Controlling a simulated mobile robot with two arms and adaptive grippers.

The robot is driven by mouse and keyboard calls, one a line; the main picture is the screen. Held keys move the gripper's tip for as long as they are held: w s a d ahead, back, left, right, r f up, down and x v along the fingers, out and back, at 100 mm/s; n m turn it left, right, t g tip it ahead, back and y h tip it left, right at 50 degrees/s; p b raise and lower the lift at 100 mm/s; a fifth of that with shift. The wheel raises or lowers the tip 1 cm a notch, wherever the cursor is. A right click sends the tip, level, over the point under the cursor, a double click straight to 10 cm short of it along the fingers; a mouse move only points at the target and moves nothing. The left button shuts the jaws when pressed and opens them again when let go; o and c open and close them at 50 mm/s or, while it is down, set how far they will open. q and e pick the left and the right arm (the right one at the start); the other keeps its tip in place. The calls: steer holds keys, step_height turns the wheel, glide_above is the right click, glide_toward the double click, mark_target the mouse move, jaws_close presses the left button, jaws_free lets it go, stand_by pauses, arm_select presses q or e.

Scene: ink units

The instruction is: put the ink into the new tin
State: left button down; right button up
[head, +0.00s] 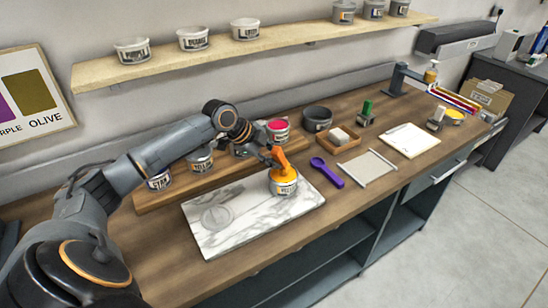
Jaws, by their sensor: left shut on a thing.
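A white-labelled tin (285,187) with yellow-orange at its top stands upright on the right end of the marble slab (255,226). My left gripper (270,152) is above the tin, shut on an orange tool (281,160). The tool's lower end reaches the tin's top; whether it dips into ink is hidden. A pale round disc or lid (217,217) lies on the slab's left part. Which tin is the new one I cannot tell. My right gripper is out of view.
Several labelled tins stand on a wooden board behind the slab, including one with pink on top (279,125). A dark round pot (317,117), a wooden tray (340,140), a purple scoop-like tool (327,172) and a pale flat sheet (368,167) lie right. A shelf (290,43) holds more tins.

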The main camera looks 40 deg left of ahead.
arm_select(q)
step_height(320, 180, up, 8)
steer(key=p, duration=0.7)
steer(key=shift+r, duration=0.15)
